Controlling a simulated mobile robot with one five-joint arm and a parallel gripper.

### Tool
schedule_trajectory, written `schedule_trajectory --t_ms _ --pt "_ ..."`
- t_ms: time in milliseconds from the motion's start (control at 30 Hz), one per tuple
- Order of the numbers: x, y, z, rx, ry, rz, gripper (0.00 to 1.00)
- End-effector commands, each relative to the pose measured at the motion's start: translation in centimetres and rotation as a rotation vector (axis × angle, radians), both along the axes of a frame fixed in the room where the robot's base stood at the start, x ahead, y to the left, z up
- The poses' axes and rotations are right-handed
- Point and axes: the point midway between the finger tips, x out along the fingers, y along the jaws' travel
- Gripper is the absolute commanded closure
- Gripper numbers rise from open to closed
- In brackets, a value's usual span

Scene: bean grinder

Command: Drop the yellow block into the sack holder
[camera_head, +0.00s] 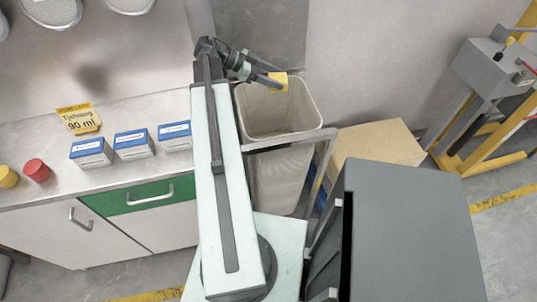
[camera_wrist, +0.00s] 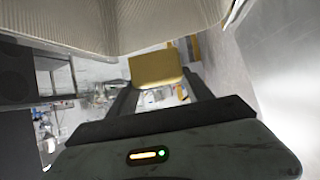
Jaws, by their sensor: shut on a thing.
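The yellow block (camera_head: 279,81) is in my gripper (camera_head: 270,80), high at the far edge of the sack holder in the head view. In the wrist view the yellow block (camera_wrist: 155,68) sits between the two dark fingers of my gripper (camera_wrist: 160,90), which are shut on it. The sack holder (camera_head: 285,185) is a tall beige open bin with a grey frame. In the head view the block overlaps its opening near the back rim. I cannot tell the exact height of the block above the rim.
A steel counter (camera_head: 60,170) stands on the left with several blue-and-white boxes (camera_head: 134,144), a red cylinder (camera_head: 36,170) and a yellow cylinder (camera_head: 7,177). A cardboard box (camera_head: 375,145) is right of the sack holder. A grey cabinet-like body (camera_head: 415,230) is in front. A yellow lift (camera_head: 490,90) stands far right.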

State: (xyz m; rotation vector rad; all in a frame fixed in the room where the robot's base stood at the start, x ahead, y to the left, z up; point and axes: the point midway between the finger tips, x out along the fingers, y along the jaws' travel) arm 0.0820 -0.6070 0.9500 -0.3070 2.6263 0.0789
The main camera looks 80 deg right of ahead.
Motion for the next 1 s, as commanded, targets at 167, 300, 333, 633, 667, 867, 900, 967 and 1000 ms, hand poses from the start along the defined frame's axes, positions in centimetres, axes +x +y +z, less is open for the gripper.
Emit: schedule_trajectory --t_ms 167,300,333,633,667,867,900,967,1000 --pt "0.1 0.0 -1.0 -0.001 0.001 0.001 0.89" --pt "0.1 0.0 -2.9 -0.001 0.001 0.001 0.89" --pt "0.1 0.0 -3.3 -0.001 0.001 0.001 0.89" --pt "0.1 0.0 -5.9 0.0 0.001 0.002 0.89" --pt "0.1 0.0 -5.9 0.0 0.001 0.002 0.89" --pt "0.2 0.0 -5.7 0.0 0.001 0.002 0.36" --pt "0.2 0.0 -5.7 0.0 0.001 0.002 0.25" --pt "0.2 0.0 -5.7 0.0 0.001 0.002 0.16" --pt "0.2 0.0 -5.7 0.0 0.001 0.002 0.16"
